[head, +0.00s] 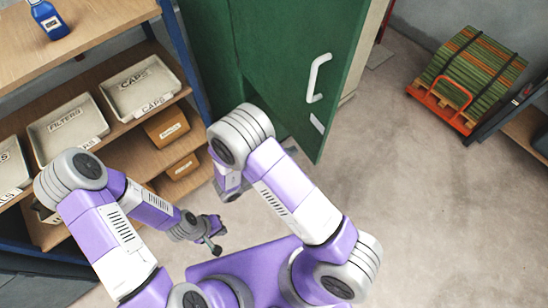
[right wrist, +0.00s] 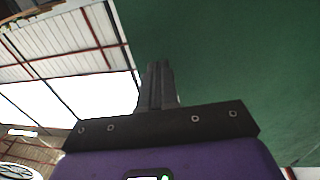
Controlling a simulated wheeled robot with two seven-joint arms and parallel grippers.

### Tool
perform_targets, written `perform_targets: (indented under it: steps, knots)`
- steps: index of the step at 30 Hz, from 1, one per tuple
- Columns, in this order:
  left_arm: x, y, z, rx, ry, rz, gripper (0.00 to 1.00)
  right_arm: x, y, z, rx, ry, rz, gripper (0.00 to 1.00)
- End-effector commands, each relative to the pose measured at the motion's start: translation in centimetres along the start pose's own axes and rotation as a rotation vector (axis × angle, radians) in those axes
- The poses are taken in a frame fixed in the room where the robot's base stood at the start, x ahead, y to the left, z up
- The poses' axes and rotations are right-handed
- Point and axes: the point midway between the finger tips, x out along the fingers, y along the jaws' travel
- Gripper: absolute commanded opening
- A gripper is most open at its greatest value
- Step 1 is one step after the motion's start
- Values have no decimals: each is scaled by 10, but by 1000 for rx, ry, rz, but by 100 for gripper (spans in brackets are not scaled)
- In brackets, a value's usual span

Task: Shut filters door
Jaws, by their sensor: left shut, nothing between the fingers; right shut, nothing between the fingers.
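A green door (head: 300,55) with a white handle (head: 318,78) stands at the top middle of the head view. It appears swung open from the darker green cabinet (head: 208,45) to its left. I cannot read a filters label on the door. My right arm reaches toward its lower edge, and that gripper is mostly hidden behind the arm in the head view. In the right wrist view my right gripper (right wrist: 158,85) is shut and empty, with a large green surface (right wrist: 230,60) close beyond it. Contact is unclear. My left gripper (head: 212,243) is shut and empty, low over the floor.
Wooden shelves at left hold a bin labelled FILTERS (head: 68,128), a CAPS bin (head: 140,87) and brown boxes (head: 167,127). A blue bottle (head: 48,20) stands on top. An orange pallet carrier (head: 440,105) with a strapped green stack is far right. The floor right of the door is clear.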

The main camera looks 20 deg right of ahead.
Motion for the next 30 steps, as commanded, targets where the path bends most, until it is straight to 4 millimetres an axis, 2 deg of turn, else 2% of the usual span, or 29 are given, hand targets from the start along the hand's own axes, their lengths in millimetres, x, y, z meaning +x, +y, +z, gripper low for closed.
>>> perform_targets:
  steps: [3,9,25,30]
  knots:
    - [-6,2,0,0,0,0,0,22,1,-2,-3,0,3,0]
    - [-11,4,0,0,1,0,0,43,0,-1,0,0,-1,0]
    - [-11,4,0,0,1,0,0,50,-1,0,-1,-1,-8,0]
    - [-9,4,0,0,1,0,0,60,-4,0,-2,2,-49,0]
